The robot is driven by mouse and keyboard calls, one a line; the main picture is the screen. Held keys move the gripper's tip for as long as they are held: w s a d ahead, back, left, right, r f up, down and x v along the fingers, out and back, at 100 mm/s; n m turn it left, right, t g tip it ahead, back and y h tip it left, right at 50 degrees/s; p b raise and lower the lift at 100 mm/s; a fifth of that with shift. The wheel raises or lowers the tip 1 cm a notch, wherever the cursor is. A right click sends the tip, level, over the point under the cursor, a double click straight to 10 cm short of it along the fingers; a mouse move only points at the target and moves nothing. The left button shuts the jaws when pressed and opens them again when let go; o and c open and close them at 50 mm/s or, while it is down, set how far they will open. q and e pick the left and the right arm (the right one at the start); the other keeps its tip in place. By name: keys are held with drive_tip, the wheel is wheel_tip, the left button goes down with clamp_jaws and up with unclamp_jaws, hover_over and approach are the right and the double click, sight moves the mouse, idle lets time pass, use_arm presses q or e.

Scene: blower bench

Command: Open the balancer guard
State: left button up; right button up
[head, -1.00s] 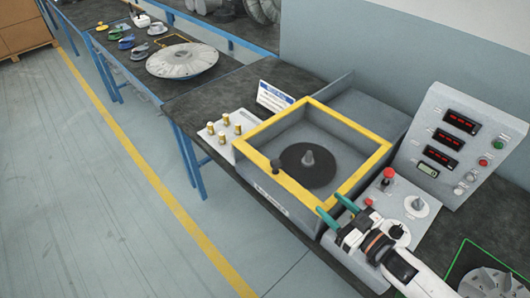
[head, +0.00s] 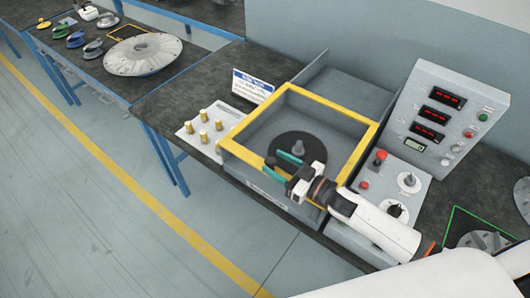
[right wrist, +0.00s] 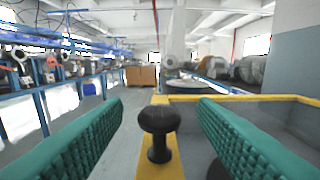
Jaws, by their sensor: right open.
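The balancer guard (head: 240,127) is a yellow frame lying flat on top of the grey balancer box, and it looks closed. A dark rotor disc with a grey hub (head: 298,147) shows inside the frame. The guard's black knob (head: 271,161) stands on the front left part of the frame. My right gripper (head: 276,164) is open, with its green fingers on either side of the knob. In the right wrist view the knob (right wrist: 159,122) stands upright between the two fingers, with a gap on each side. My left gripper is not in view.
A control panel (head: 447,125) with red displays stands to the right, beside a red stop button (head: 380,157). Brass weights on a pale plate (head: 207,130) and a blue-white sign (head: 252,86) are at the left. The floor in front is clear.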

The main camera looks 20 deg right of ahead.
drive_tip(key=shift+p+x, duration=0.35)
drive_tip(key=shift+x, duration=1.95)
drive_tip(key=shift+c, duration=0.2)
clamp_jaws()
